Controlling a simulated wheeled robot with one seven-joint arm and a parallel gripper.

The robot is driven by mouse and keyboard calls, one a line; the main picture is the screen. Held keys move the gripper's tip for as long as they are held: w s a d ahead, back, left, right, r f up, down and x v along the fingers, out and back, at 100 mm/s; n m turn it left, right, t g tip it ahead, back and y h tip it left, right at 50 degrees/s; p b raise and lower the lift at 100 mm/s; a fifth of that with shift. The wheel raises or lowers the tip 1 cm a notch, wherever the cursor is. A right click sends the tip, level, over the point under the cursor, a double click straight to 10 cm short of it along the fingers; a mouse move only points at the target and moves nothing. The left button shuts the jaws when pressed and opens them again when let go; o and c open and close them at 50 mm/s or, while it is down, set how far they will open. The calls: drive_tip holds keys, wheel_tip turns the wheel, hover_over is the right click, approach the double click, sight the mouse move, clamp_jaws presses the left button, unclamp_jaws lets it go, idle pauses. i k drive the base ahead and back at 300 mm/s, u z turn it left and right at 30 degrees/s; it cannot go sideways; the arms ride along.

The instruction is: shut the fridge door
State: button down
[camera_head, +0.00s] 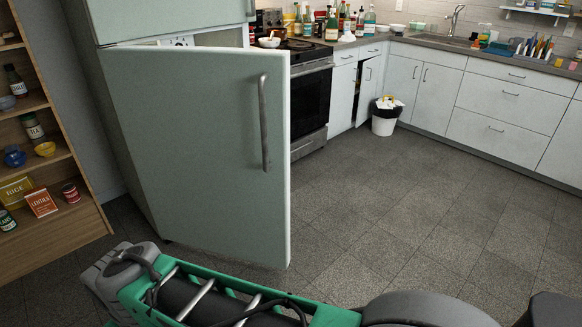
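The fridge (118,130) is a tall pale grey-green unit at the left of the head view. Its large lower door (190,150) stands partly open, with its right edge swung out from the body. A vertical metal handle (264,122) is near the door's right edge. Through the gap above the door a strip of pale interior (205,39) shows; the rest of the inside is hidden. The smaller upper door (170,15) appears shut. My green and grey arm crosses the bottom of the view, in front of the door's lower edge. No gripper fingers show.
A wooden shelf (55,222) with jars and boxes stands left of the fridge. A stove (312,100) is behind the open door, with white cabinets (485,100) and a white bin (384,122) farther right. The tiled floor (420,200) at the right is clear.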

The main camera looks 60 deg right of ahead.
sight(206, 130)
drive_tip(key=z, duration=0.35)
drive_tip(key=i, duration=0.9)
drive_tip(key=u, duration=0.05)
